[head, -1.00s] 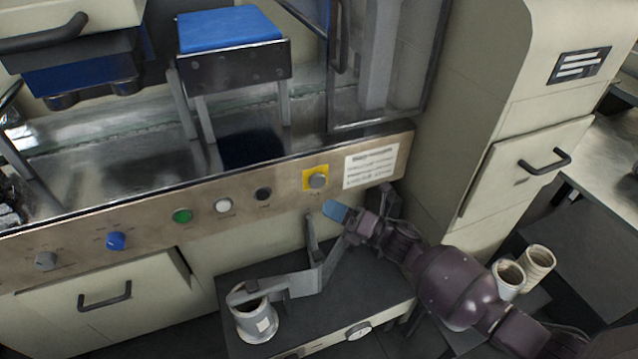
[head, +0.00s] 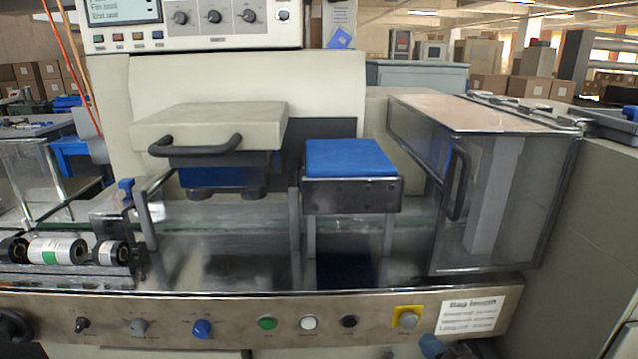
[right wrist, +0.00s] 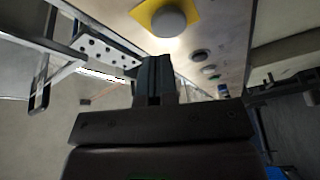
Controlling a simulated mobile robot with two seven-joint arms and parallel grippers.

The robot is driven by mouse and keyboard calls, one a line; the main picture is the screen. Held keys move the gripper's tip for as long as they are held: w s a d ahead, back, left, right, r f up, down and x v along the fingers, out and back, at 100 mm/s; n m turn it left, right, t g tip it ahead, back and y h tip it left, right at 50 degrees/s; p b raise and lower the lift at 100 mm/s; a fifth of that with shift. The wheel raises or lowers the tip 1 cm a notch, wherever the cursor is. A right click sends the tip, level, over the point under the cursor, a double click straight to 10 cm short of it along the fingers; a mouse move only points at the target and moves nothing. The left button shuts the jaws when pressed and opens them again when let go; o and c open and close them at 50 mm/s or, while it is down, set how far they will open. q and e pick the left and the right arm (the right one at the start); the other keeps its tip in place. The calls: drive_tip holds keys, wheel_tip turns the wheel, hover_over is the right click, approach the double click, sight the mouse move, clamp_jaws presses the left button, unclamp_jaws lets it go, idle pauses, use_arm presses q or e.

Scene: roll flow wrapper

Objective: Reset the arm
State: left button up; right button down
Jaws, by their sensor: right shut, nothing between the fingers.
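My right gripper (right wrist: 156,70) shows in the right wrist view with its dark fingers together and empty. Beyond its tips is the machine's front panel, with a grey round button on a yellow plate (right wrist: 168,20). In the head view only a blue-tipped bit of my right arm (head: 432,346) shows at the bottom edge, below the same yellow-plated button (head: 408,317). My left gripper is not in view.
The flow wrapper's metal front panel (head: 200,307) carries a blue knob (head: 202,328) and green, white and black buttons. Above it stand a blue-topped block (head: 350,158), a handled sealing head (head: 210,125) and a clear guard box (head: 500,190). Film rolls (head: 58,251) lie at left.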

use_arm(q)
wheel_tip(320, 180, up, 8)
drive_tip(key=p, duration=0.9)
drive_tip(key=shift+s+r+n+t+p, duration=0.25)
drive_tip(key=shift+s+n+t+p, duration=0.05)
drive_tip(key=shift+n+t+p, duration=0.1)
use_arm(e)
drive_tip(key=s+d+f+m+g+h, duration=0.1)
drive_tip(key=s+m, duration=0.7)
drive_tip(key=s, duration=1)
drive_tip(key=s+d+f+m+g+h, duration=0.1)
drive_tip(key=s+d+m+g+h, duration=0.3)
drive_tip(key=s+m, duration=0.5)
drive_tip(key=s+g+h, duration=0.1)
drive_tip(key=s+h, duration=0.1)
drive_tip(key=s, duration=0.7)
drive_tip(key=shift+s, duration=0.3)
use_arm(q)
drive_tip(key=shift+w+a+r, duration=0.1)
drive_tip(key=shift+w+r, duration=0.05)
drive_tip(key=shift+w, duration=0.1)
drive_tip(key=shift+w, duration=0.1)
use_arm(e)
drive_tip(key=shift+h, duration=0.3)
